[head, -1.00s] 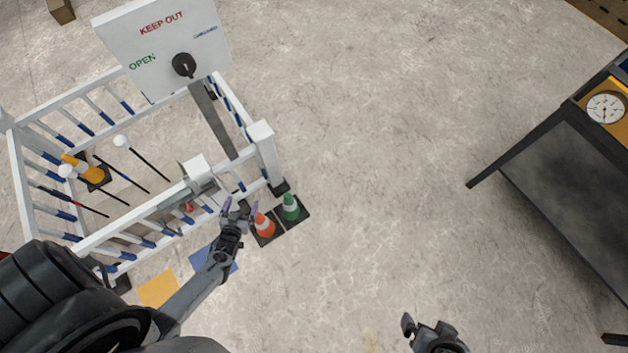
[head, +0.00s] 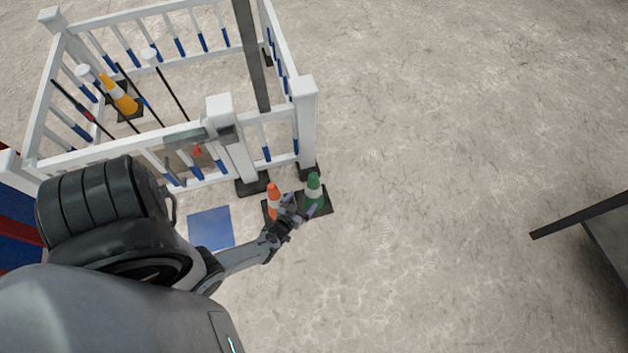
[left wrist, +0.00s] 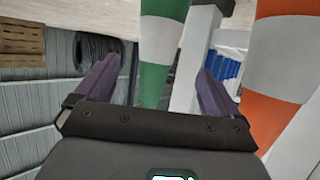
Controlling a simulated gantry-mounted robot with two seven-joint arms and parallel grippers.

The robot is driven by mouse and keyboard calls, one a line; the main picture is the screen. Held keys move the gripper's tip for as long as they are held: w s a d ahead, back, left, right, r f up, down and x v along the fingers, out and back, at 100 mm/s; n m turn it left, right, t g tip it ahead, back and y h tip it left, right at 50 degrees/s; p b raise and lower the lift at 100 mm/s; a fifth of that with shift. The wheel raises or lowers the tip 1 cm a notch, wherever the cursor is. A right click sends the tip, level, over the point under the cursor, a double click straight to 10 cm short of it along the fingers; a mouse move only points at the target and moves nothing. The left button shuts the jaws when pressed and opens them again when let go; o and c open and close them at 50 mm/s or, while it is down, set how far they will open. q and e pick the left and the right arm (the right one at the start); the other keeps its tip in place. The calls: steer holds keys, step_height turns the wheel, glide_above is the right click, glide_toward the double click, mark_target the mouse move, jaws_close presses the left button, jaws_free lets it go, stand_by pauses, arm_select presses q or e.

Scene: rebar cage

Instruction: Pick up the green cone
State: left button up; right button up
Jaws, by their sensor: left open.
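The green cone (head: 314,187) has a white band and stands upright on a dark square base, just outside the fence corner. An orange cone (head: 274,191) with a white band stands to its left, partly hidden by my left gripper (head: 297,208). My left gripper is open, in front of the two cones. In the left wrist view the green cone (left wrist: 157,50) shows between the purple fingers of the left gripper (left wrist: 160,85), which are spread apart; I cannot tell whether they touch it. The orange cone (left wrist: 275,60) lies outside the fingers, at the right. My right gripper is not in view.
A white fence (head: 305,120) with blue-banded bars stands behind the cones. Inside it are a yellow-orange cone (head: 117,95) and several dark rods. A blue square (head: 211,228) lies on the floor. A dark table edge (head: 580,215) is at right. Floor between is clear.

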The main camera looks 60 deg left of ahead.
mark_target(310, 192)
arm_select(q)
steer(key=b+x, duration=0.3)
steer(key=x, duration=0.2)
steer(key=shift+w+a+f, duration=0.15)
steer(key=shift+w, duration=0.1)
steer(key=shift+w+f+b, duration=0.2)
steer(key=shift+w+b, duration=0.05)
steer(key=shift+b, duration=0.1)
steer(key=b+x, duration=0.3)
steer(key=x, duration=0.1)
steer(key=shift+f, duration=0.1)
steer(key=shift+w+a, duration=0.1)
steer(key=shift+w, duration=0.15)
steer(key=shift+s, duration=0.1)
steer(key=c, duration=0.5)
jaws_close()
